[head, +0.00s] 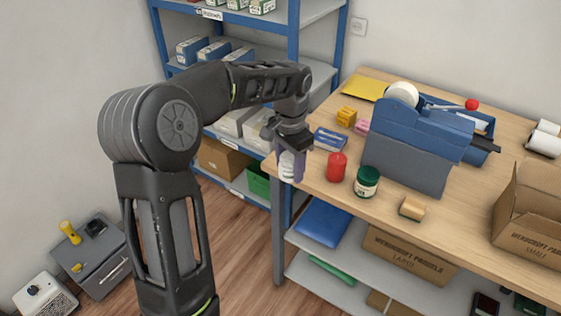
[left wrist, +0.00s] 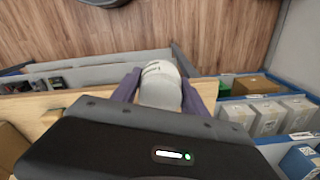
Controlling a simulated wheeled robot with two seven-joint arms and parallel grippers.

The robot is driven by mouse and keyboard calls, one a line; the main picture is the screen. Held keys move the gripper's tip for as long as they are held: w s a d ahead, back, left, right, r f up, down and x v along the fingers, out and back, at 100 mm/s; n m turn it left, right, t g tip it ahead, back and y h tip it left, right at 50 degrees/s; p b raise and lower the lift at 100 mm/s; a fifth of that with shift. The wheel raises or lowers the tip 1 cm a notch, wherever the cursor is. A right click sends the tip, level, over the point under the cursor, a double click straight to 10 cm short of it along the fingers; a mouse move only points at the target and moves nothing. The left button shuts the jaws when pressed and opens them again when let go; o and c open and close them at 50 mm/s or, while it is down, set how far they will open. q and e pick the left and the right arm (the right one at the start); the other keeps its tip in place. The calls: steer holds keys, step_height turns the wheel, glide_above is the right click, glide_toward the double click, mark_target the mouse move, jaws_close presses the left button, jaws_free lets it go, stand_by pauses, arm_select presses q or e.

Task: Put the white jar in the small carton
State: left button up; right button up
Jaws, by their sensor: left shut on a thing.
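My left gripper (head: 291,165) is shut on a white jar (head: 287,166) at the left end of the wooden counter. In the left wrist view the jar (left wrist: 160,88) sits between the two purple fingers of the gripper (left wrist: 161,90). Its lower part is hidden by the gripper body there. I cannot tell whether the jar touches the counter. The small carton (head: 535,222), brown with open flaps and the word SMALL, stands on the counter at the far right, cut off by the picture edge. My right gripper is not in view.
On the counter (head: 315,178) a red jar (head: 337,167) and a green-lidded jar (head: 367,182) stand right of the gripper. A small tan block (head: 412,208) lies near the front edge. A blue-grey tape machine (head: 415,145) stands behind them. A blue shelf rack (head: 294,45) is at the back left.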

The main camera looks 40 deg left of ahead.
arm_select(q)
steer(key=w+d+f+n, duration=0.1)
steer(key=d+f, duration=0.1)
steer(key=d, duration=0.5)
steer(key=w+d+f+n, duration=0.1)
steer(key=d+f+n, duration=0.1)
steer(key=d, duration=0.5)
steer(key=shift+d+f, duration=0.3)
steer(key=shift+w+d, duration=0.1)
